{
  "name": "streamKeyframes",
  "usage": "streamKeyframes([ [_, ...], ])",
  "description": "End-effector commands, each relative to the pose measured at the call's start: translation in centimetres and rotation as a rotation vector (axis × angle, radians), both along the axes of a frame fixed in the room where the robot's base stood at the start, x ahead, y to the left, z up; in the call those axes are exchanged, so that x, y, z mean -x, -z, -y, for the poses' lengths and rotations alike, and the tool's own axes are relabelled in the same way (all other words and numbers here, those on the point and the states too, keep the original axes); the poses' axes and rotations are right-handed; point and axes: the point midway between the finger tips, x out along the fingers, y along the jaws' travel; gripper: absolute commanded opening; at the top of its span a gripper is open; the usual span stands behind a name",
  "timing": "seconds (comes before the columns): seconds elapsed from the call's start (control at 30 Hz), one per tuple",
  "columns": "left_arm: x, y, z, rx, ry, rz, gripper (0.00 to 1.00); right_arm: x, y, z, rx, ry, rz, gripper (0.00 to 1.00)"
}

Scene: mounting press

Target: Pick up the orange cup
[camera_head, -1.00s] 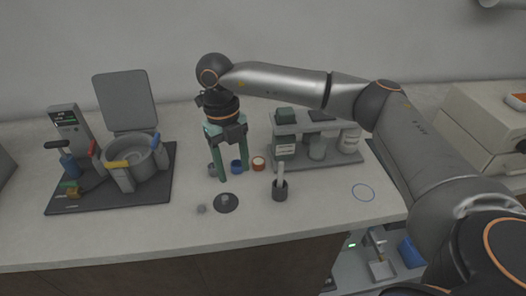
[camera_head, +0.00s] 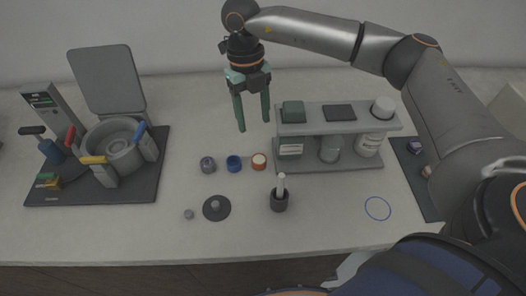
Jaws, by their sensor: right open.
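The orange cup (camera_head: 259,161) stands on the counter, a small round cup with an orange rim and pale contents. It is at the right end of a row with a blue cup (camera_head: 234,163) and a grey cup (camera_head: 208,165). My right gripper (camera_head: 254,112) points down with its green fingers apart and nothing between them. In the picture its fingertips are above and behind the cups, apart from them. My left gripper is not in view.
A shelf rack (camera_head: 340,125) with bottles stands right of the cups. A mortar with pestle (camera_head: 279,201) and a dark disc (camera_head: 216,208) lie in front. The mounting press (camera_head: 113,147) is at left. A blue ring (camera_head: 378,208) marks clear counter at right.

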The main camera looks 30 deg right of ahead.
Motion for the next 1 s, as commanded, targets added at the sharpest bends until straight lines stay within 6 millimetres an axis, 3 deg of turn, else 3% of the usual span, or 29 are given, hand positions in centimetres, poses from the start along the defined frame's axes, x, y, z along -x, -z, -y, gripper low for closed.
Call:
streamKeyframes([
  [0.4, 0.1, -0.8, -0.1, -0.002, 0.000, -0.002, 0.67, 1.0, 6.1, 0.0, 0.001, 0.001, -0.003, 0.61],
  [0.67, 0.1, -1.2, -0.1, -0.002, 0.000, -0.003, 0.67, 1.3, 8.1, 0.0, 0.002, 0.000, -0.003, 0.61],
  [0.9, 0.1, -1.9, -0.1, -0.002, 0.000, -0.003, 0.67, 1.9, 11.6, 0.0, 0.001, 0.000, -0.003, 0.61],
  [1.0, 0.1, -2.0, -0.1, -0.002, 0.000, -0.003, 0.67, 1.9, 12.2, 0.0, 0.000, 0.000, -0.001, 0.61],
])
